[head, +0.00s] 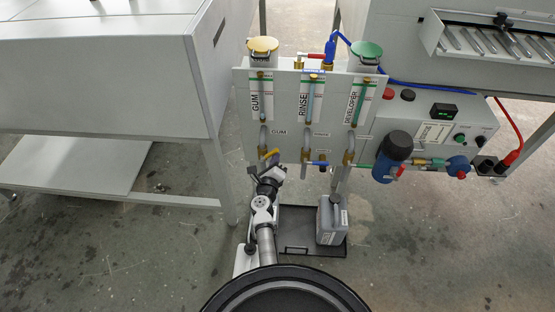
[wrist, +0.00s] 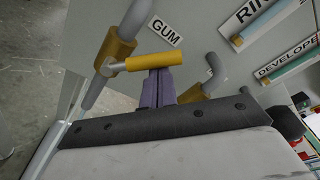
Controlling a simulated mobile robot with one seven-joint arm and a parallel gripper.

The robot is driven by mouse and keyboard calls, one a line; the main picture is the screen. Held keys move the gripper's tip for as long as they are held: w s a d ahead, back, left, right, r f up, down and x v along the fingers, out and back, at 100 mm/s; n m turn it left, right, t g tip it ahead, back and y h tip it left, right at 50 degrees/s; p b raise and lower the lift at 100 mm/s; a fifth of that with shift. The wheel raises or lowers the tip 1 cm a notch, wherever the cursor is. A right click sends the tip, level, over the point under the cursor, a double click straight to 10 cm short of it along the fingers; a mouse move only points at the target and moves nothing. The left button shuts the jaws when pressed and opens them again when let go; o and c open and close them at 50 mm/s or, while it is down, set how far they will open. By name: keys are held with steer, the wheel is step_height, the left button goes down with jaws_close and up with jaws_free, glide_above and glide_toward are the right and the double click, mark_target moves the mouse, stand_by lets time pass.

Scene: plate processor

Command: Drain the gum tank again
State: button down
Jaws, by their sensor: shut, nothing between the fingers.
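The gum tank column with its yellow lid (head: 262,45) and GUM label (head: 255,97) is at the left of the panel in the head view. Its drain valve (wrist: 118,48) is a brass body on a grey pipe, seen in the wrist view. The yellow valve handle (wrist: 153,63) sticks out to the right, crosswise to the pipe; it also shows in the head view (head: 270,153). My gripper (wrist: 160,76) is shut and empty, its purple fingertips right at the handle's lower side. I cannot tell whether they touch it. The valve's far side is hidden.
The rinse valve (head: 318,163) and the developer valve (head: 350,157) are to the right. A grey canister (head: 331,222) stands on a black floor tray (head: 298,249) below. A blue filter housing (head: 393,155) is right of the panel. A grey machine leg (head: 219,180) is at left.

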steer(key=a+r+n+p, duration=0.1)
steer(key=n, duration=0.1)
steer(key=r+n+p, duration=0.1)
steer(key=n, duration=0.1)
steer(key=shift+a+h, duration=0.3)
steer(key=shift+a, duration=0.05)
steer(key=shift+a+r+n+t+p, duration=0.15)
steer(key=shift+a+n+t+p, duration=0.3)
steer(key=shift+n, duration=0.75)
steer(key=shift+a, duration=0.1)
steer(key=b, duration=0.1)
glide_toward(267, 155)
steer(key=d, duration=0.1)
steer(key=d+r, duration=0.1)
steer(key=s+d, duration=0.1)
steer(key=d, duration=0.1)
steer(key=shift+r, duration=0.4)
stand_by(0.7)
